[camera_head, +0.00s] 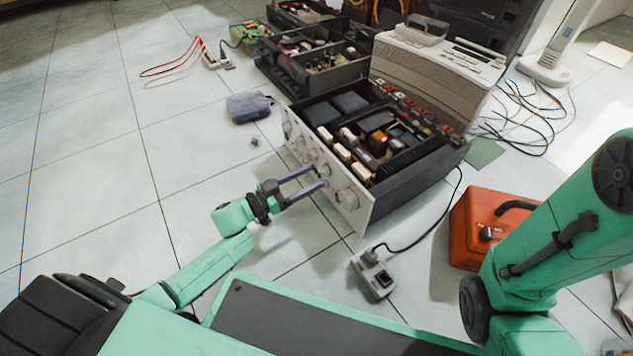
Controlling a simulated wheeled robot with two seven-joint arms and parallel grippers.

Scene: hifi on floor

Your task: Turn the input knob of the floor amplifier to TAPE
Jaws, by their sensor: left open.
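The floor amplifier (405,180) stands open-topped on the tiles, its insides showing, with its pale front panel (333,187) facing lower left. Several round knobs sit along that panel; a large knob (348,200) is near its right end and a smaller knob (324,171) is close to my fingers. Panel lettering is too small to read, so I cannot tell which knob is the input knob or where it points. My left gripper (318,178) is open, its two purple fingers reaching to the panel around or just before the smaller knob; contact is unclear. My right gripper is out of view.
A power strip (373,274) with a black cable lies before the amplifier, and an orange toolbox (482,226) stands to the right. A grey cloth-like block (248,106) lies left of the amplifier. Loose cables (522,118) lie behind right. The left floor is largely clear.

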